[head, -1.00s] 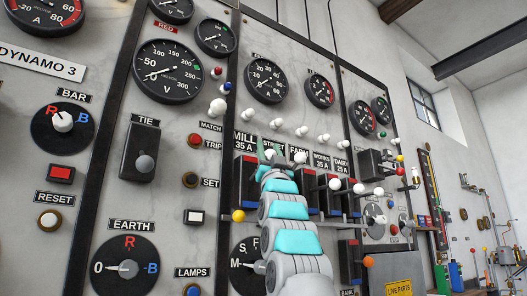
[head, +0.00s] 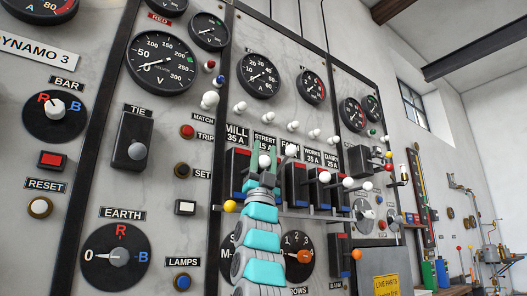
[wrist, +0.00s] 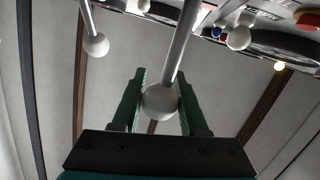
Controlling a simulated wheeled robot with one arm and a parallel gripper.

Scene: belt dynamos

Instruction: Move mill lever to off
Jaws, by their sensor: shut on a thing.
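The mill lever ends in a white ball knob (head: 264,160), standing out in front of the black switch box (head: 237,168) under the "MILL 35 A" label (head: 237,134). My gripper (head: 262,165) is shut on this knob, one green finger on each side. In the wrist view the knob (wrist: 160,102) sits between the fingertips, with its pale rod (wrist: 181,45) running up. The neighbouring street lever's knob (head: 290,150) stands slightly higher and to the right. My arm hides part of the street switch box.
More white lever knobs (head: 324,176) stand close on the right. A yellow knob (head: 230,206) lies just left of my gripper. Rotary dials (head: 298,256) flank my arm lower down. A neighbouring knob (wrist: 95,45) hangs left in the wrist view.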

